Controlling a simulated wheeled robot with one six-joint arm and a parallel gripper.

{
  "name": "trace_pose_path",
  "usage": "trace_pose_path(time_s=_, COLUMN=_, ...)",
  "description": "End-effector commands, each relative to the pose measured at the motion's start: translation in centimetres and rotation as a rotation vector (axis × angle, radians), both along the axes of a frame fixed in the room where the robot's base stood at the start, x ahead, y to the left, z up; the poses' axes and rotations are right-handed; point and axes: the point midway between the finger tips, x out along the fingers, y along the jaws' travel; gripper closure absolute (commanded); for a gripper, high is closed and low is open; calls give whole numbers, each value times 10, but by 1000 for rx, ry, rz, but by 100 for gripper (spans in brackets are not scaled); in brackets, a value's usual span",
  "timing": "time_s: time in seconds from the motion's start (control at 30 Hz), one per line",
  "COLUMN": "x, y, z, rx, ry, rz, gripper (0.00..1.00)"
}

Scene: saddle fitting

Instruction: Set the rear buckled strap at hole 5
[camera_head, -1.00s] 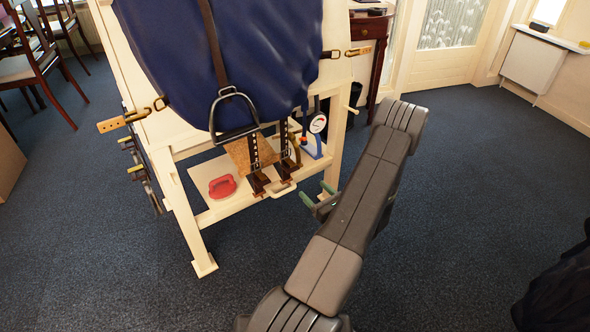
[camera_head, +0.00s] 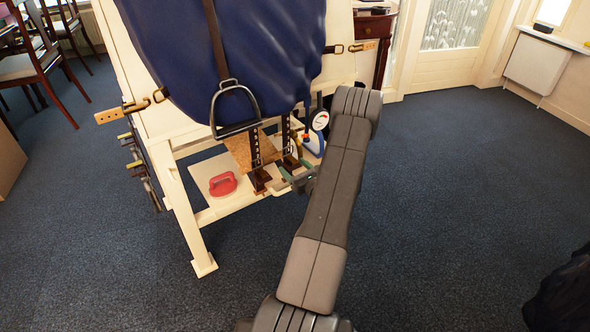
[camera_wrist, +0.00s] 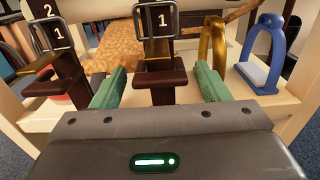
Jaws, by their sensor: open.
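Two dark straps hang below the blue-covered body (camera_head: 240,60). The left strap (camera_head: 255,150) and the right strap (camera_head: 286,135) both show a row of pale holes. In the wrist view the right strap's buckle (camera_wrist: 157,20) shows the number 1, with a brown block (camera_wrist: 160,76) below it. The left strap's buckle (camera_wrist: 60,34) shows a 1, with a 2 above it. My gripper (camera_wrist: 160,88) is open, its green fingers on either side of the right strap's block, with no clear contact. In the head view my gripper (camera_head: 297,182) is partly hidden by my arm.
A red-handled object (camera_head: 223,184) sits on the pale shelf (camera_head: 205,170). A blue frame (camera_wrist: 262,50) and a brass loop (camera_wrist: 213,50) stand right of the gripper.

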Motion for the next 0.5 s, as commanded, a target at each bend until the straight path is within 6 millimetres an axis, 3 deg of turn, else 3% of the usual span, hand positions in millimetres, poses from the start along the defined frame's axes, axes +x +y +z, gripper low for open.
trace_pose_path(time_s=0.1, x=0, y=0, z=0, rx=0, ry=0, rz=0, gripper=31)
trace_pose_path(time_s=0.4, x=0, y=0, z=0, rx=0, ry=0, rz=0, gripper=90)
trace_pose_path(time_s=0.5, x=0, y=0, z=2, rx=-1, ry=-1, rz=0, gripper=94)
